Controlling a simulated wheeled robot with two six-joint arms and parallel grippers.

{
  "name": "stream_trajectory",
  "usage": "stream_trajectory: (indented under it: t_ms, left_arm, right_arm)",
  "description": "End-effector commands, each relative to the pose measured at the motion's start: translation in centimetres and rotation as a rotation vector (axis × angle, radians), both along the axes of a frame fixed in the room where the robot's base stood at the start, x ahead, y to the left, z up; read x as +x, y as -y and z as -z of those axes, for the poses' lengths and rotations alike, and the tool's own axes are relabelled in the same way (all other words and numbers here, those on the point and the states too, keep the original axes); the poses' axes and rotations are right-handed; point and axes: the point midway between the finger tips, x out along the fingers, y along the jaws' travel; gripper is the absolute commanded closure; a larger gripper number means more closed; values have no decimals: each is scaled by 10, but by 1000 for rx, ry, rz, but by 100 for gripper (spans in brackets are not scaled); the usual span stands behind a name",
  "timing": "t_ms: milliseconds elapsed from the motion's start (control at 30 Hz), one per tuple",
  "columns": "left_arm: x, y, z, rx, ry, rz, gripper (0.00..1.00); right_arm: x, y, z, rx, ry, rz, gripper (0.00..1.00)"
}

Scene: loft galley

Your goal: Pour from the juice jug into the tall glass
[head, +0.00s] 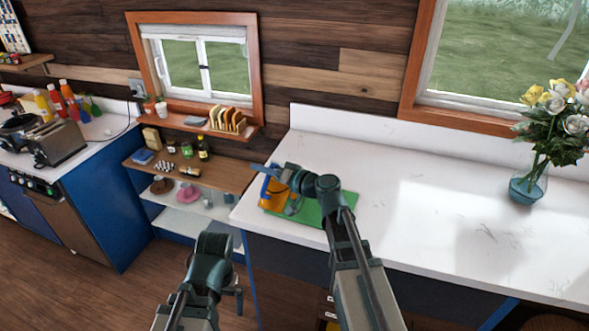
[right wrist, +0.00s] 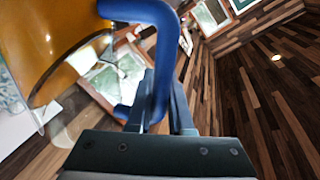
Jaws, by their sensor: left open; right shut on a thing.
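The juice jug (head: 271,196) shows orange at the left end of the white counter, partly hidden by my right gripper (head: 281,178). In the right wrist view the jug (right wrist: 48,42) is close up at left, with amber juice and a blue handle (right wrist: 158,22). My right gripper (right wrist: 165,105) is shut on that handle. The jug looks tilted in the wrist view, but I cannot tell its real lean. I cannot make out the tall glass; the arm may hide it. My left gripper (head: 238,291) is open and empty, low in front of the shelves.
A green mat (head: 339,207) lies on the counter (head: 430,220) under my right arm. A flower vase (head: 527,184) stands at the far right; the counter between is clear. A wooden shelf (head: 228,178) with jars is at left. A toaster (head: 57,144) stands further left.

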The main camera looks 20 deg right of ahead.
Motion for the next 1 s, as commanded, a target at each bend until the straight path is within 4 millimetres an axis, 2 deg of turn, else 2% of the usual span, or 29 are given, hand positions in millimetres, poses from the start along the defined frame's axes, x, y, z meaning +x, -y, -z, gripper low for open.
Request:
stream_trajectory:
  t_ms: [1000]
  left_arm:
    - [0,0,-17,-1,0,-4,0]
  right_arm:
    - [7,6,-14,79,-82,1,100]
